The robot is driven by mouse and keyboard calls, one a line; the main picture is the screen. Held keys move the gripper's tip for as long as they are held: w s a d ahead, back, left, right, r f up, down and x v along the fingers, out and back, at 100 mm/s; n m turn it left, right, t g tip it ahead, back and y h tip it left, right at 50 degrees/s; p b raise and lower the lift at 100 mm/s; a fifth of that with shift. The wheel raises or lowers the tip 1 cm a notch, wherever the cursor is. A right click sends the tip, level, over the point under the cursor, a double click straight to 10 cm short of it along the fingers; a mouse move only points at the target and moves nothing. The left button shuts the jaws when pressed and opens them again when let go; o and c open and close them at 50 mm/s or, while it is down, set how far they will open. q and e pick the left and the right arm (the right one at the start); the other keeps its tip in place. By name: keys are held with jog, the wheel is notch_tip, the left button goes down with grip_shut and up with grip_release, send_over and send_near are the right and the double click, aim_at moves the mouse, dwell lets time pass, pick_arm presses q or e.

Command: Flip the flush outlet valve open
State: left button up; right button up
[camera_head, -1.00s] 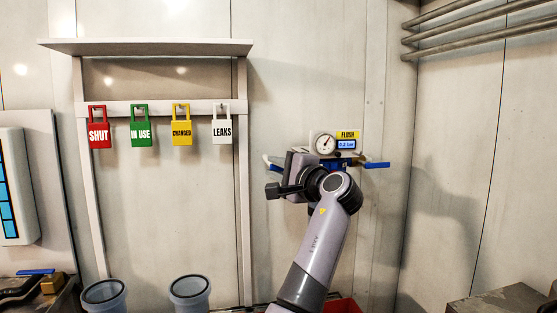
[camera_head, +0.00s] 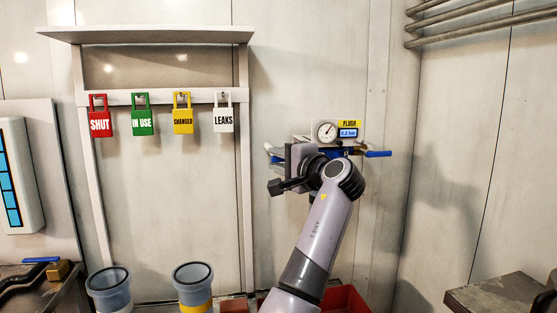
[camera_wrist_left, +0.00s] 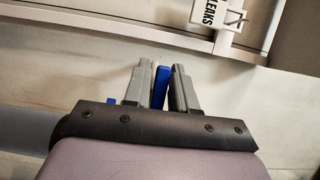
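Below the yellow FLUSH label (camera_head: 349,124), a gauge (camera_head: 326,131) and small display (camera_head: 348,133) sit on the wall. A blue lever handle (camera_head: 378,154) sticks out to the right below them. My left gripper (camera_head: 274,156) is at the left end of this fitting, seen partly from behind. In the left wrist view, its two grey fingers (camera_wrist_left: 161,88) are close on either side of an upright blue handle (camera_wrist_left: 161,80), with little gap. My wrist hides the valve body and most of this handle in the head view. My right gripper is out of view.
Red SHUT (camera_head: 99,122), green IN USE (camera_head: 142,121), yellow CHARGED (camera_head: 183,121) and white LEAKS (camera_head: 223,119) tags hang left of the gauge. Two grey cups (camera_head: 109,285) (camera_head: 193,279), a red bin (camera_head: 345,299) and a dark bench (camera_head: 500,295) are below.

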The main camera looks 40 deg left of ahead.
pick_arm(q)
jog(key=shift+d, duration=0.1)
jog(key=v, duration=0.7)
dwell(0.5)
notch_tip(320, 180, down, 17)
jog(key=w+m+t+h+p, duration=0.3)
jog(key=m+t+h, duration=0.1)
jog(key=t+h, duration=0.1)
jog(key=s+d+f+t+h+p, duration=0.1)
jog(key=s+d+f+h+p, duration=0.15)
jog(key=f, duration=0.45)
jog(key=s+d+f+h+p, duration=0.1)
jog(key=s+d+f+h, duration=0.2)
jog(key=f, duration=0.4)
jog(key=s+d+f+n+h+p, duration=0.2)
jog(key=s+d+f+h, duration=0.2)
jog(key=s, duration=0.9)
jog(key=s+d+f+n+g+h+p, duration=0.1)
jog(key=s+d+f+h, duration=0.4)
jog(key=s, duration=0.8)
jog(key=shift+n+p, duration=0.9)
jog(key=shift+n, duration=0.1)
